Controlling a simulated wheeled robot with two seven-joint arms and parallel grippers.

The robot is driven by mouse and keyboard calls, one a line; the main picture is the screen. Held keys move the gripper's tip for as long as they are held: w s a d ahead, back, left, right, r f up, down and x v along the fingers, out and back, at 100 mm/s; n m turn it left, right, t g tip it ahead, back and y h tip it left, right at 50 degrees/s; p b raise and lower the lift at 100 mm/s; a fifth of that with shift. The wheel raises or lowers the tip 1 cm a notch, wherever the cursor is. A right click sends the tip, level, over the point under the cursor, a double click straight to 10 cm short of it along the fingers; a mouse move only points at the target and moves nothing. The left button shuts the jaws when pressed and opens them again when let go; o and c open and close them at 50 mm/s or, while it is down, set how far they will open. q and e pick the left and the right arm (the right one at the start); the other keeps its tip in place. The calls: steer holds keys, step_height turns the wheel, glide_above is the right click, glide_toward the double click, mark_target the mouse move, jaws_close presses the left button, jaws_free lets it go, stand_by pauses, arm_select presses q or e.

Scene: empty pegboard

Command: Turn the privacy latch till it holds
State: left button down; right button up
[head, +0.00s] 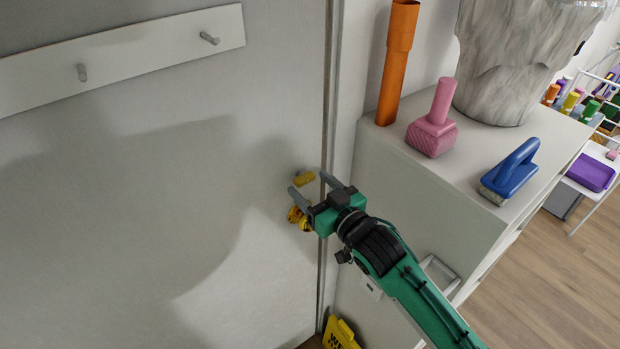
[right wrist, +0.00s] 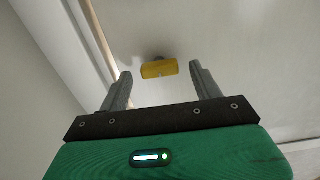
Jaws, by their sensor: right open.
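The privacy latch (head: 304,177) is a small yellow turn-piece on the grey door (head: 130,190), near its right edge. In the right wrist view the latch (right wrist: 159,69) lies level, centred a little beyond my fingertips. My right gripper (head: 311,183) is open, its two grey fingers pointing at the door with the latch between their lines. The right wrist view shows the right gripper (right wrist: 161,82) empty, with a gap to the latch. A yellow door knob (head: 299,218) sits below the latch, partly hidden by the gripper. My left gripper is not in view.
A peg rail (head: 125,55) is on the door's upper part. Right of the door, a white cabinet (head: 400,165) carries an orange tube (head: 396,60), a pink tool (head: 435,125), a blue brush (head: 512,172) and a marbled vessel (head: 515,70). A yellow sign (head: 340,335) stands low by the cabinet.

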steer(key=shift+w+a, duration=0.25)
steer(key=shift+w, duration=0.15)
steer(key=shift+w+a, duration=0.1)
steer(key=shift+w, duration=0.05)
steer(key=c, duration=1)
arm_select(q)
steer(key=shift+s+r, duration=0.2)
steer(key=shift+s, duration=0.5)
